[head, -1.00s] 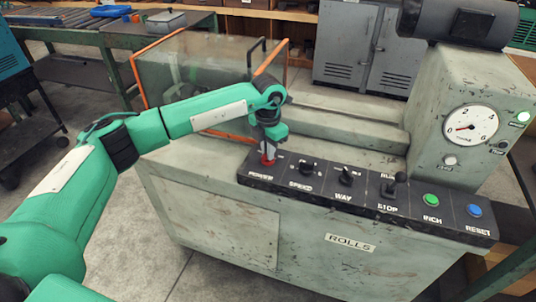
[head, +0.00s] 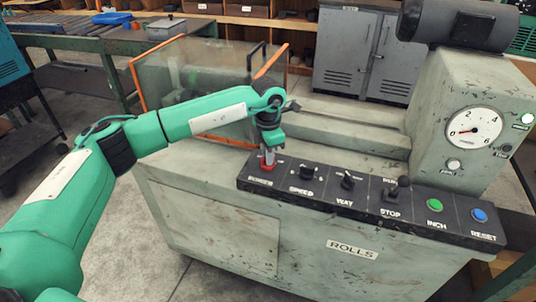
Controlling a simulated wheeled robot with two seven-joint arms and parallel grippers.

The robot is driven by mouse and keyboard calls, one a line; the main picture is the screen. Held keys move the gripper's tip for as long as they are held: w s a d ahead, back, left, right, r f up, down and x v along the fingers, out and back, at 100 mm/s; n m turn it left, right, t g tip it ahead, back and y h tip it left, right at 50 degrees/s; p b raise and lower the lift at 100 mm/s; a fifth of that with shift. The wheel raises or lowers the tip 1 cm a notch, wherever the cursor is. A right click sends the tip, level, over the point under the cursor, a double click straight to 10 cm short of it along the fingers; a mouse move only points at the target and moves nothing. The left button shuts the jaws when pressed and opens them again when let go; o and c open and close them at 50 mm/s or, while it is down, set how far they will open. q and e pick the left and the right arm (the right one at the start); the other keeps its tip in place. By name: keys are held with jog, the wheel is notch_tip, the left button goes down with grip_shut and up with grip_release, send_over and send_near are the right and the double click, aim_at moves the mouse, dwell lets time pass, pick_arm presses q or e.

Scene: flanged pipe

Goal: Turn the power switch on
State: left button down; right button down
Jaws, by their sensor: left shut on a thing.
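The power switch (head: 268,165) is the red part at the left end of the black control panel (head: 325,204), above the partly legible POWER label. My left gripper (head: 268,153) points down onto it from above, at the end of my green arm. The gripper is shut on the red switch, and its fingers hide part of it. I cannot tell from this view which position the switch is in. My right gripper is not in view.
A dial gauge (head: 473,129) is at the right. An orange-edged clear guard (head: 190,75) stands behind my arm.

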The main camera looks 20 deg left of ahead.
pick_arm(q)
jog(key=c, duration=1.5)
grip_release()
jog(key=shift+r, duration=0.1)
